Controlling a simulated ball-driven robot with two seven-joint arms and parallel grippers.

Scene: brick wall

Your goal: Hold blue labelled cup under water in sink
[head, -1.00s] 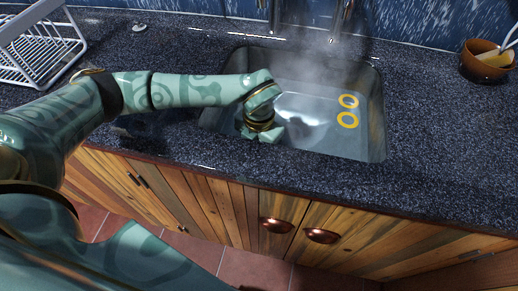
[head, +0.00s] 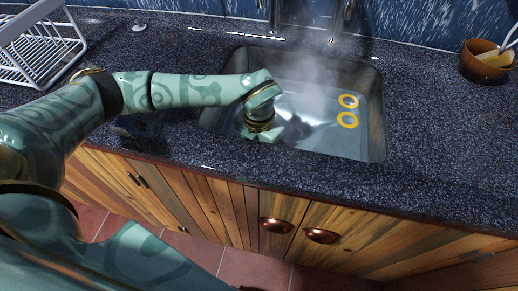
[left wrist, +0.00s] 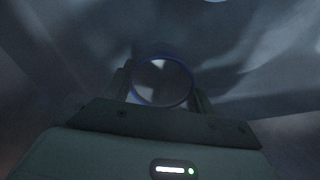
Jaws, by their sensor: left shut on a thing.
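My left gripper (left wrist: 162,88) is shut on a cup (left wrist: 162,104) with a blue rim, seen from above in the dim left wrist view. The cup is between the two fingers, with its round opening facing the camera. Its label does not show. In the head view my left arm reaches down into the left part of the sink (head: 376,120), and its hand hides the cup and fingertips. Water fills the sink and steam rises from it. My right gripper is not in view.
A white dish rack (head: 35,45) is at the far left. A brown bowl (head: 480,68) with a utensil is at the far right. The counter (head: 440,150) right of the sink is clear.

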